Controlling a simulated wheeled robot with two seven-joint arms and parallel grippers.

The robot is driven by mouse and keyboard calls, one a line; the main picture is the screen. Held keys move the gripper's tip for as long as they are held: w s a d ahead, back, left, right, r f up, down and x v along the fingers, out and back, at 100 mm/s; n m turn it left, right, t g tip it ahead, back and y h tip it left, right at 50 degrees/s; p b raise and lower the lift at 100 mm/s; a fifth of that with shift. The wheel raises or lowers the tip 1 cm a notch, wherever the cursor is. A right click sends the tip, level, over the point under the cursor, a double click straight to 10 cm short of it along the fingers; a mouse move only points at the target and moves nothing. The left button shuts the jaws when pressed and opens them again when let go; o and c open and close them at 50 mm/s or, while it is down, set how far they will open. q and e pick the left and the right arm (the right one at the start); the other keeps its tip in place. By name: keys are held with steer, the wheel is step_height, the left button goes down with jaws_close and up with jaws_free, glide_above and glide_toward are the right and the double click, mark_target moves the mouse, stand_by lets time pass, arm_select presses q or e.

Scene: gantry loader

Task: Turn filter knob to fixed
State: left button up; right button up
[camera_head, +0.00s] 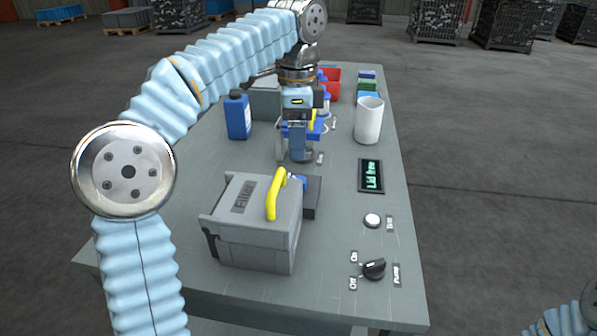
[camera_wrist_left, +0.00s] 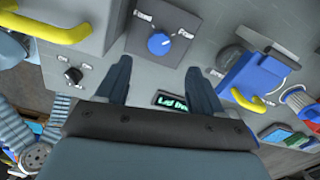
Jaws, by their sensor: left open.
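The filter knob (camera_wrist_left: 160,43) is a round blue knob on a dark grey plate in the left wrist view, with one small label at its upper left and another at its right. Its pointing direction is too small to tell. In the head view the knob (camera_head: 298,183) shows partly, behind the yellow handle of the grey filter box (camera_head: 250,240). My left gripper (camera_head: 299,156) points down over the table, beyond the knob. In the left wrist view its fingers (camera_wrist_left: 159,66) are apart and empty, the knob showing just past their tips. My right gripper is not in view.
The yellow handle (camera_head: 277,194) stands up close to the knob. A "Lid free" display (camera_head: 371,175), white button (camera_head: 372,220) and black pump knob (camera_head: 374,268) lie along the right side. A white cup (camera_head: 369,120) and blue bottle (camera_head: 237,115) stand farther back.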

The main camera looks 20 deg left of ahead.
arm_select(q)
step_height(320, 180, down, 9)
steer(key=shift+f+b, duration=0.1)
steer(key=shift+b, duration=0.75)
steer(key=shift+c, duration=0.3)
steer(key=c, duration=1)
